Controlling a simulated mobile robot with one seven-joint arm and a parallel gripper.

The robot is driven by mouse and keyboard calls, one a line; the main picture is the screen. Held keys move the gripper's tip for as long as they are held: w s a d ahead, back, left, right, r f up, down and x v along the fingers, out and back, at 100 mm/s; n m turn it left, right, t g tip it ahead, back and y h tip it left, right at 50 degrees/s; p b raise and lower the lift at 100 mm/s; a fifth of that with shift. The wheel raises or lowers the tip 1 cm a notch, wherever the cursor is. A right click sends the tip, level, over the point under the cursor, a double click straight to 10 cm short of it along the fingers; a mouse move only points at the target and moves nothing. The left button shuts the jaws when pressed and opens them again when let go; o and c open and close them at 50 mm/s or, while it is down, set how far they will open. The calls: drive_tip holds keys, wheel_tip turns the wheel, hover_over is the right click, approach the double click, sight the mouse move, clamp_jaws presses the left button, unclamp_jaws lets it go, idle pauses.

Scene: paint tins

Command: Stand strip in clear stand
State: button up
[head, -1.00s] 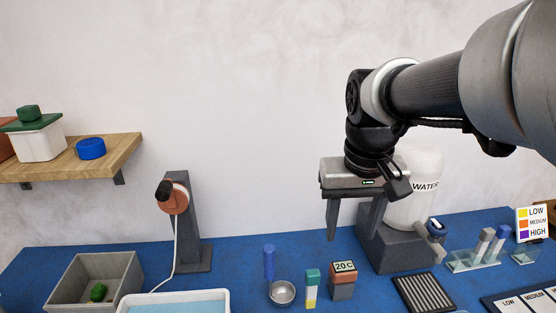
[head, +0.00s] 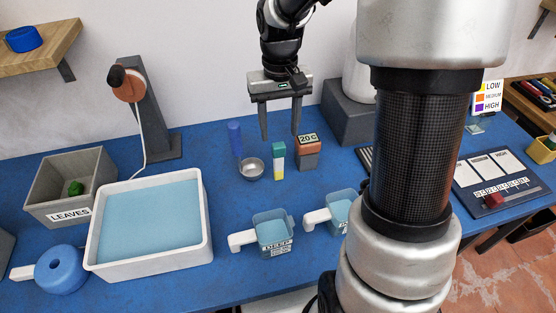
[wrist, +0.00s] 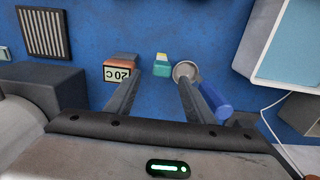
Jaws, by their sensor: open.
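An upright piece with a green top, white middle and yellow bottom (head: 279,160), seemingly the strip, is on the blue table. It also shows in the wrist view (wrist: 162,64), foreshortened, just beyond the fingertips. My gripper (head: 280,136) points down, open and empty, above and around the line of its green top; contact is not visible. My gripper also shows in the wrist view (wrist: 159,84), fingers spread. A small clear stand (head: 476,126) shows partly at the far right, below the LOW/MEDIUM/HIGH card (head: 488,96); my arm hides part of that area.
A metal bowl (head: 251,168) and blue cylinder (head: 235,134) stand just left of the strip; a 20 C block (head: 308,154) stands close right. Two blue-filled jugs (head: 273,236) and a white basin (head: 207,215) are nearer. A grey machine (head: 347,115) stands behind right.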

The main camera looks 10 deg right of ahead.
sight(279, 145)
drive_tip(key=f, duration=0.3)
drive_tip(key=f+b, duration=0.1)
drive_tip(key=f, duration=0.2)
drive_tip(key=shift+s+a+f, duration=0.15)
drive_tip(key=shift+s+f, duration=0.05)
drive_tip(key=shift+f, duration=0.05)
clamp_jaws()
